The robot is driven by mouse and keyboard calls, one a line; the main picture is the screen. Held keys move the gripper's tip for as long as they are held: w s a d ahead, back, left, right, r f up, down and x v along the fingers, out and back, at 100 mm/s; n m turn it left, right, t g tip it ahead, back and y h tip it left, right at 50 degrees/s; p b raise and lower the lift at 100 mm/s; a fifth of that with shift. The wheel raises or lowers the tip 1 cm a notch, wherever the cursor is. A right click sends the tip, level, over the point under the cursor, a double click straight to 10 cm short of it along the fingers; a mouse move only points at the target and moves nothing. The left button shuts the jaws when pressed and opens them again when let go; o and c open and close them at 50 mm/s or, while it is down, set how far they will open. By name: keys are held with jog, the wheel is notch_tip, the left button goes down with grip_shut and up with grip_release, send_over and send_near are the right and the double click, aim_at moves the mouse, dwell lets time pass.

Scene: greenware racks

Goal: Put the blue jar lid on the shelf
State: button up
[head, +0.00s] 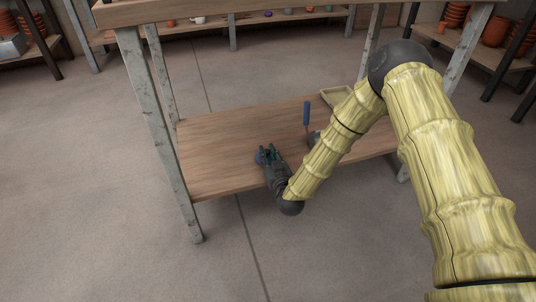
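My gripper (268,155) is over the left front part of the low wooden shelf (215,140), at the end of my yellow arm. A small blue thing, perhaps the blue jar lid (258,157), shows at the left side of the fingertips. It is partly hidden by the gripper, and I cannot tell whether it is held or only beside the fingers. The fingers are too small in view to tell if they are open or shut.
A blue upright thing (306,113) stands on the low shelf, with a pale tray (333,97) behind my forearm. A dark round thing (313,137) is partly hidden by my arm. Metal legs (160,130) bound the shelf. Open floor lies left.

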jog(key=o, duration=0.3)
jog(key=shift+r, duration=0.1)
jog(key=shift+s+r, duration=0.1)
jog(key=shift+s, duration=0.05)
jog(key=shift+p+v, duration=2.95)
jog(key=shift+v, duration=2.95)
